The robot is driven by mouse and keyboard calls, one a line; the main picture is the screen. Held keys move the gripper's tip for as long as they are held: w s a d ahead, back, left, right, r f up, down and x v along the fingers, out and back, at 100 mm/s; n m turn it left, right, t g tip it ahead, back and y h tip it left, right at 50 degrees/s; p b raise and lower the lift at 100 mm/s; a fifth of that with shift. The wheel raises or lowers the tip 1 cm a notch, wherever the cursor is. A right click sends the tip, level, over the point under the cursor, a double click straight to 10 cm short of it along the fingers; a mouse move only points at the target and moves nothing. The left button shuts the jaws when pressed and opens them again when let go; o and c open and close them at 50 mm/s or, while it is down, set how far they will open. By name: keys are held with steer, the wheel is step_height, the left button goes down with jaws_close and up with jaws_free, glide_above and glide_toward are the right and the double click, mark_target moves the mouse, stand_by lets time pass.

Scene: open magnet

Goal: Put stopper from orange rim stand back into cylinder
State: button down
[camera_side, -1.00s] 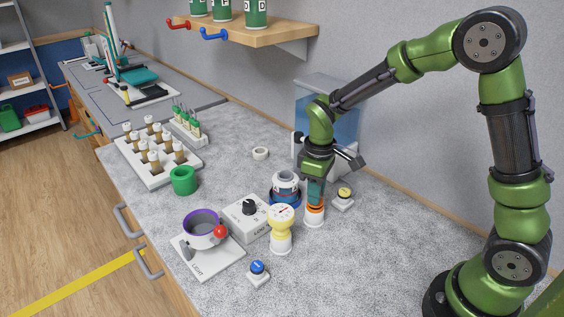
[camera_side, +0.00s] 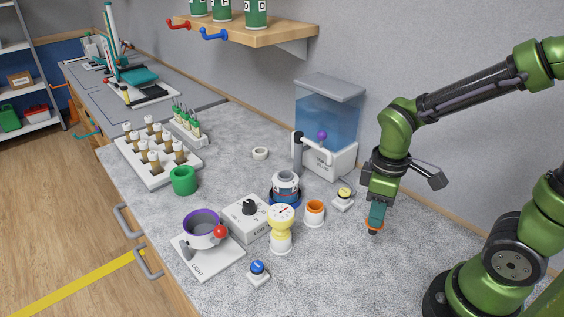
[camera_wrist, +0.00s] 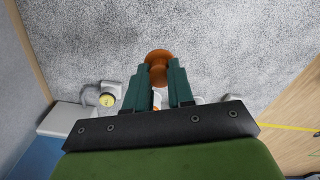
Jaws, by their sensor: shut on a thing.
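My gripper (camera_side: 374,222) points down over the bare worktop, right of the orange rim stand (camera_side: 315,212). It is shut on an orange stopper (camera_wrist: 159,57), whose round flange shows beyond the fingertips in the wrist view. In the side view the stopper (camera_side: 374,228) shows as an orange band with a dark tip below the fingers, apart from the stand. The stand is a short white cup with an orange rim and an open top. A white-and-dark cylinder (camera_side: 286,183) stands upright in a blue base, left of the stand; I cannot tell if this is the task's cylinder.
A yellow button (camera_side: 344,197) and a blue-tank dispenser (camera_side: 327,130) are behind. A knob box (camera_side: 247,217), purple-rimmed pot (camera_side: 203,229) and blue button (camera_side: 258,270) stand left. The worktop's front right is clear.

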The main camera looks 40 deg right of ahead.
steer(key=w+r+m, duration=0.4)
steer(key=w, duration=0.7)
glide_above(285, 183)
steer(key=w+d, duration=0.2)
step_height(285, 183, down, 2)
steer(key=shift+s+a+f, duration=0.1)
steer(key=shift+f, duration=1.65)
steer(key=shift+f, duration=0.15)
steer(key=c, duration=1)
jaws_free()
